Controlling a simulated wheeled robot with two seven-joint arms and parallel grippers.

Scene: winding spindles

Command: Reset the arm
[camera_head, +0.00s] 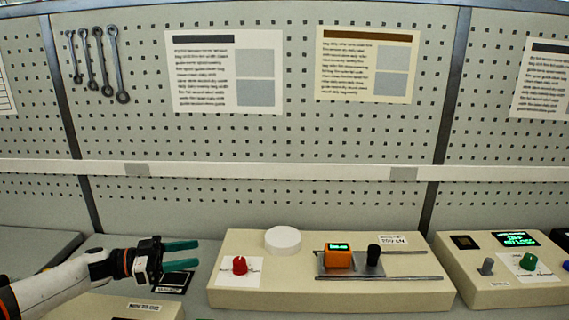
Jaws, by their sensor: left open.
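My left arm (60,287) comes in from the lower left, low over the bench. My left gripper (196,254) points right with its two green fingers apart, one above the other in the picture. I see nothing between them. The gripper is just left of a beige winding unit (300,296) and appears apart from it. The unit carries a white round disc (283,240), a red knob (240,265), an orange block with a lit display (338,257) and a black cylinder (374,255) by metal rails. My right gripper is not in view.
A second beige unit (510,292) with a green knob (528,261) and a lit display stands at the right. Another beige box (100,308) is partly visible below my left arm. A perforated back panel (300,140) holds sheets and several wrenches (97,62).

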